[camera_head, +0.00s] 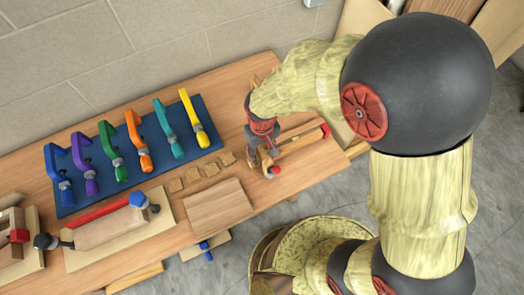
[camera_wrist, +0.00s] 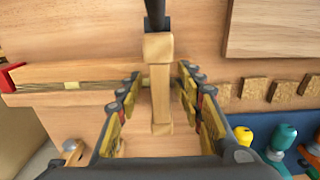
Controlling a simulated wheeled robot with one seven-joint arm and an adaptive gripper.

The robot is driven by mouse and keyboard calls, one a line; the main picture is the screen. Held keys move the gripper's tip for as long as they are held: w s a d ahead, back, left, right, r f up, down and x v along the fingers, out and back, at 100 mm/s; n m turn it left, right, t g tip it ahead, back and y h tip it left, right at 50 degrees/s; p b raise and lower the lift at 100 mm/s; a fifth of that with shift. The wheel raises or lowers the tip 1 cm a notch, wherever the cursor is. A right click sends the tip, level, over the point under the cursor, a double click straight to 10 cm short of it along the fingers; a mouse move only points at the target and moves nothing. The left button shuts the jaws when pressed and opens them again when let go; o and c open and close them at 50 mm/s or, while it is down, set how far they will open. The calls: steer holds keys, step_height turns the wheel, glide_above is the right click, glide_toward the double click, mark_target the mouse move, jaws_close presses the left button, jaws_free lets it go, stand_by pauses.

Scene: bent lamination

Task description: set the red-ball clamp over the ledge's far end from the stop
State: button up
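In the head view, my gripper (camera_head: 262,150) points down at the right part of the bench, over one end of a wooden ledge (camera_head: 300,138). A red stop (camera_head: 325,129) stands at the ledge's other end and shows at the left edge of the wrist view (camera_wrist: 11,76). The red ball (camera_head: 275,170) of a clamp shows just beside my gripper. The clamp's contact with the ledge is hidden.
Several coloured clamps lie on a blue mat (camera_head: 70,208) by the wall. Small wooden blocks (camera_head: 192,174) and a square board (camera_head: 216,206) lie left of my gripper. A wooden form with a blue-ball clamp (camera_head: 138,200) stands at the front left.

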step_height(320, 180, up, 12)
steer(key=shift+f, duration=0.15)
stand_by(0.5)
step_height(320, 180, up, 6)
steer(key=p, duration=0.5)
stand_by(0.4)
step_height(320, 180, up, 5)
steer(key=p, duration=0.3)
steer(key=shift+p, duration=0.35)
stand_by(0.3)
stand_by(0.6)
